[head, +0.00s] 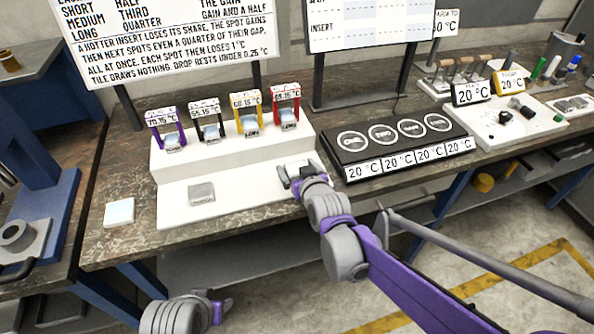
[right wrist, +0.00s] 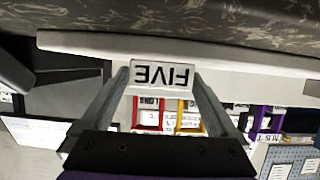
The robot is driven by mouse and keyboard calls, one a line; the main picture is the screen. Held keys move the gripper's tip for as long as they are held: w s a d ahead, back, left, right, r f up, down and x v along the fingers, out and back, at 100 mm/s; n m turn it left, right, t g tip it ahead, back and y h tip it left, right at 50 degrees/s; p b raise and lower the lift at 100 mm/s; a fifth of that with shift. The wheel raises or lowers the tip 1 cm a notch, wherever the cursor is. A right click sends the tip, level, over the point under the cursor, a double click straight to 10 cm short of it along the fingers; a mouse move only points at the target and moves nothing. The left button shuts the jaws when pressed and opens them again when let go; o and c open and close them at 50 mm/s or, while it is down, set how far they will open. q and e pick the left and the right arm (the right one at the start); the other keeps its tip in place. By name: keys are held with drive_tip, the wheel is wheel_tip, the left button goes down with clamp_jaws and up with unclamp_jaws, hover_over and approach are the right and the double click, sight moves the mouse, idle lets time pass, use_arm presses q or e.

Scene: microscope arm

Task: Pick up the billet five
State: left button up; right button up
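The billet labelled FIVE (right wrist: 162,76) shows upside down in the right wrist view, between the two fingertips of my right gripper (right wrist: 161,80). The fingers stand apart, one on each side of it, with little room; firm contact cannot be made out. In the head view my right gripper (head: 300,176) reaches down over the right end of the front step of the white stand (head: 240,193), and its wrist hides most of the billet. My left gripper (head: 220,309) is low at the bottom edge, away from the table, its fingers barely visible.
Several coloured holders with temperature signs, one a red frame (head: 286,106), stand on the upper step. A grey plate (head: 201,193) lies on the front step, a pale plate (head: 119,212) on the table. A black four-ring panel (head: 396,141) is close on the right.

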clamp_jaws()
idle(0.4)
